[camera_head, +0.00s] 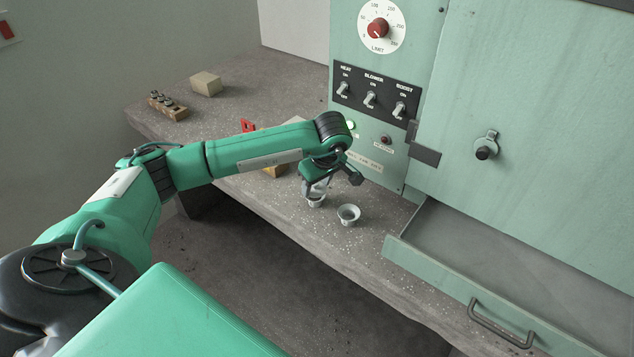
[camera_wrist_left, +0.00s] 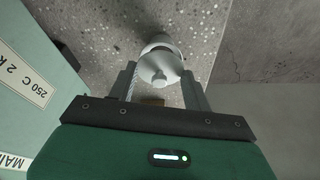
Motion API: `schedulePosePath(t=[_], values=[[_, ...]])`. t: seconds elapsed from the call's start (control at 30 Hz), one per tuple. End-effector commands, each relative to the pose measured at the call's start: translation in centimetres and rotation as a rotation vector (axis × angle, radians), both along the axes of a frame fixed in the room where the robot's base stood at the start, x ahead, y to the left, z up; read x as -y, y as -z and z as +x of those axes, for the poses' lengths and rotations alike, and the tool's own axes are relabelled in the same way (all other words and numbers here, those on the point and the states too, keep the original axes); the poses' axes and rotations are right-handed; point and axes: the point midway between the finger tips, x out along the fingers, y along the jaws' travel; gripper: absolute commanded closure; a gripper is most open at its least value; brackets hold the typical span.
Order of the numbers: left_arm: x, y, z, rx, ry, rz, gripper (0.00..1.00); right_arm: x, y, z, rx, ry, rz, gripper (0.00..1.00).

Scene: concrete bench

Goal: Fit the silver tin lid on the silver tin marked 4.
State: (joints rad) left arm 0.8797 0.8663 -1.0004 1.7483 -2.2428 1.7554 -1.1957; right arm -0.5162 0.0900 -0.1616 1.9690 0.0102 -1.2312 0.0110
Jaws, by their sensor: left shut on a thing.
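My left gripper (camera_head: 316,187) is over the bench, its fingers pointing down. In the left wrist view it is shut on the silver tin lid (camera_wrist_left: 160,68), whose knob faces the camera. A silver tin (camera_head: 316,202) stands directly under the gripper. Its pale rim (camera_wrist_left: 157,40) shows just past the lid in the wrist view. I cannot tell whether lid and tin touch. A second silver tin (camera_head: 348,214) stands open and upright to the right, nearer the bench edge. No number can be read on either tin. My right gripper is not in view.
A green oven cabinet (camera_head: 385,155) with switches stands behind the tins. Its open drawer (camera_head: 450,285) juts out at right. A wooden block (camera_head: 206,84) and a wooden holder with weights (camera_head: 167,106) sit at far left. Another wooden block (camera_head: 276,172) is partly behind my arm.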

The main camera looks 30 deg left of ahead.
Motion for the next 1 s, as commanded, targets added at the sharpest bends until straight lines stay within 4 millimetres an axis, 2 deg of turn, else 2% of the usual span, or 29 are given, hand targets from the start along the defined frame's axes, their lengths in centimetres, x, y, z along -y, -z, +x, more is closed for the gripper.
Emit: schedulePosePath(t=[0.47, 1.0], values=[[0.1, 0.0, 0.0, 0.000, 0.000, 0.000, 0.71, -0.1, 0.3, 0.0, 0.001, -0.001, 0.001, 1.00], [0.0, 1.1, 0.0, -0.001, 0.000, 0.001, 0.71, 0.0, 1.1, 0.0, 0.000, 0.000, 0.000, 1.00]])
